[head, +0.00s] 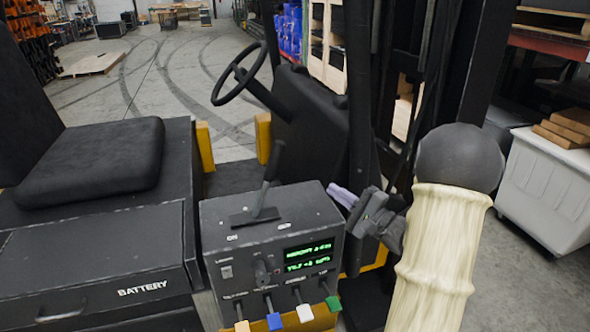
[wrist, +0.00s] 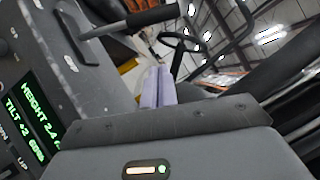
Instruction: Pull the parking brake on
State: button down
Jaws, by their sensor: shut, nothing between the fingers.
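The brake lever (head: 268,182) is a dark handle rising from a slotted plate on top of the grey control console (head: 225,262). It leans slightly right, and small white marks flank its slot, too small to read surely.
The console front has a green display (head: 308,257), a knob, a switch and several coloured levers (head: 274,320). A black seat (head: 95,165) is at left, a steering wheel (head: 238,75) behind, and a dark mast post (head: 359,130) close behind my gripper. Space above the console is clear.

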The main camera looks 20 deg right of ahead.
aim_at(268, 178)
jog(key=s+a+p+x, duration=0.1)
jog(key=p+x, duration=0.5)
jog(key=x, duration=0.7)
jog(key=shift+s+a+r, duration=0.25)
jog(key=shift+a+r, duration=0.05)
jog(key=shift+a, duration=0.3)
jog(key=shift+r, duration=0.1)
